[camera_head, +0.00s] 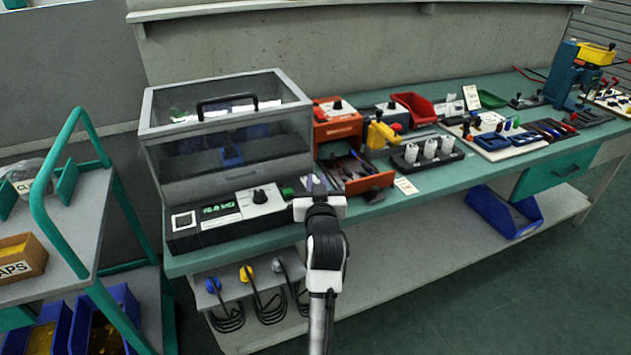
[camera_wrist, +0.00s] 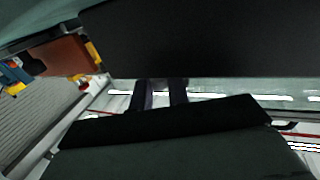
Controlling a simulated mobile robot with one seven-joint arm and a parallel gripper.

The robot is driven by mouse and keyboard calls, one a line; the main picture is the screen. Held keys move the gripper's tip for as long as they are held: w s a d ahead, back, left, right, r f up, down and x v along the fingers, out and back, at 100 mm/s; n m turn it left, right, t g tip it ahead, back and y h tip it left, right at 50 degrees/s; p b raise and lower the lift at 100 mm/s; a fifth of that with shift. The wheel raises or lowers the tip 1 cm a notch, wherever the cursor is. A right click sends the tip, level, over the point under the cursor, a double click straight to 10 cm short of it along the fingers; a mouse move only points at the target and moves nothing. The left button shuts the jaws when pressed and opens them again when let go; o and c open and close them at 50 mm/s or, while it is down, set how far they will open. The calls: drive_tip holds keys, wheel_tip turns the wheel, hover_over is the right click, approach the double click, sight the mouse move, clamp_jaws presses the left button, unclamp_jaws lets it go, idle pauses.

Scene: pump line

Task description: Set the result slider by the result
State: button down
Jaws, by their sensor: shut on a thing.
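The tester (camera_head: 225,165) is a grey box with a clear lid and black handle at the left of the bench. Its front panel (camera_head: 185,243) carries a display (camera_head: 219,209) with green characters too small to read surely, a black dial (camera_head: 260,196) and a green part (camera_head: 287,193). My gripper (camera_head: 312,186) is at the panel's right end, its fingers shut on what appears to be the result slider, which they and my white wrist hide. In the wrist view, my two dark fingers (camera_wrist: 161,93) are close together beside a broad black surface (camera_wrist: 210,40).
Right of the panel, an open orange drawer (camera_head: 368,182) holds tools, close to my gripper. A rack with white cylinders (camera_head: 428,155) stands further right. Cables with coloured plugs (camera_head: 247,274) hang below the bench edge. A green-framed trolley (camera_head: 85,200) stands at left.

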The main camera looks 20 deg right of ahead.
drive_tip(key=c, duration=1.4)
unclamp_jaws()
drive_tip(key=shift+s, duration=0.15)
drive_tip(key=b+v, duration=0.2)
drive_tip(key=v, duration=1.1)
drive_tip(key=shift+s+b, duration=0.35)
drive_tip(key=shift+s, duration=0.05)
drive_tip(key=shift+a, duration=0.1)
